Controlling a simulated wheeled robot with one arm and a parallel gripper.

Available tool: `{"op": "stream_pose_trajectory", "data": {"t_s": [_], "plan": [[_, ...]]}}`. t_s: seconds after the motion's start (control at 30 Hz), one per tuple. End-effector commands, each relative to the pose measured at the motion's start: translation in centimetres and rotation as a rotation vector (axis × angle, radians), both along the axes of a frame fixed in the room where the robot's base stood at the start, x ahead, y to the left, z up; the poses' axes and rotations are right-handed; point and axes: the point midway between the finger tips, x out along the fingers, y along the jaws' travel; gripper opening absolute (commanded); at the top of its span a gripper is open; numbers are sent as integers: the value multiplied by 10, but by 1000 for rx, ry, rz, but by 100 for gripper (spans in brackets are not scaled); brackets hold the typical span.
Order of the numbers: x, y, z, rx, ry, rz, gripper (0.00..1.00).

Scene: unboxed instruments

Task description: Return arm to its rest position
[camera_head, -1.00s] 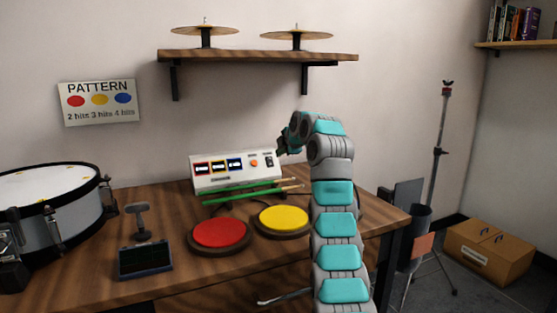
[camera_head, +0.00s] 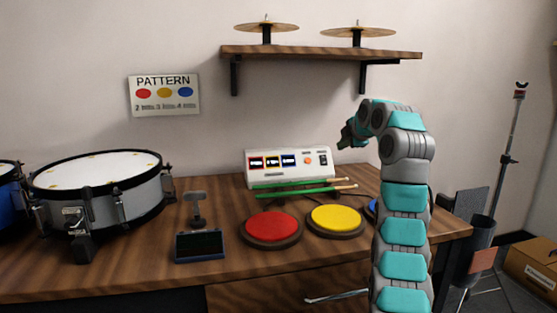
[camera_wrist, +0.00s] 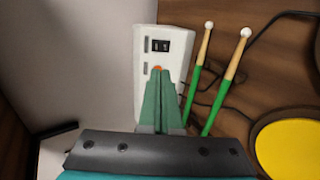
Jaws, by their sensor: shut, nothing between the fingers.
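My gripper (camera_head: 345,136) is raised above the table, just right of the white control box, with my teal and grey arm bent over from the right. In the wrist view its green fingers (camera_wrist: 163,102) are closed together with nothing between them. The white control box (camera_head: 250,174) has several small displays, an orange button and a dark switch. It also shows behind the fingers in the wrist view (camera_wrist: 143,60).
Green drumsticks (camera_head: 290,189) lie before the box. A red pad (camera_head: 271,226), a yellow pad (camera_head: 336,218) and a partly hidden blue pad (camera_head: 371,206) sit on the table (camera_head: 120,257). A drum (camera_head: 98,173) stands left. A shelf (camera_head: 320,53) holds two cymbals above.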

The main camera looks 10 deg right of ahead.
Motion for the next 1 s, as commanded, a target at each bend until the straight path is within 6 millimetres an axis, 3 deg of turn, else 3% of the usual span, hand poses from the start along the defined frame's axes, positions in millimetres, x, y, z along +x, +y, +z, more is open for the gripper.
{"op": "stream_pose_trajectory", "data": {"t_s": [0.27, 0.57, 0.77, 1.0], "plan": [[1, 19, 5, 131, 83, -69, 0], [-18, 59, 1, 356, 243, -237, 0], [-48, 87, -10, 478, 350, -363, 0], [-100, 120, -34, 594, 479, -528, 0]]}}
